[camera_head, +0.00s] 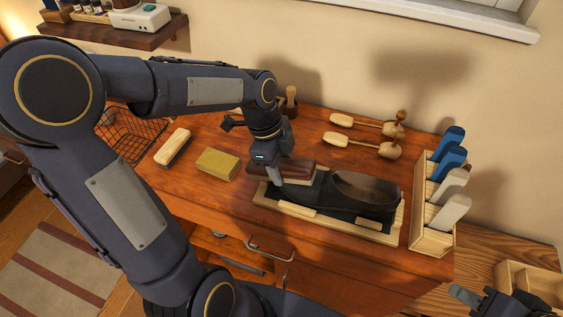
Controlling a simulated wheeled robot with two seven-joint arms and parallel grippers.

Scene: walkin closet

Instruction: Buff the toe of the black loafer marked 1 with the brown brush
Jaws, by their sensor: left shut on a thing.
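The dark loafer (368,190) lies on a dark mat in a shallow light wooden tray (379,237) near the front of the wooden dresser top. Its opening faces up and its left part is partly hidden by my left gripper. I cannot make out a number on it. My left gripper (277,178) is shut on the brown brush (298,169), at the left end of the tray. Whether the brush touches the loafer is hard to tell. My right gripper (484,299) shows only partly at the bottom right, away from the loafer; its jaws are unclear.
A yellow block (218,164) and a pale-topped brush (173,147) lie left of the tray. Wooden shoe trees (362,143) lie behind it. A wooden rack (434,240) with blue and pale items stands to the right. A wire basket (133,135) is at the far left.

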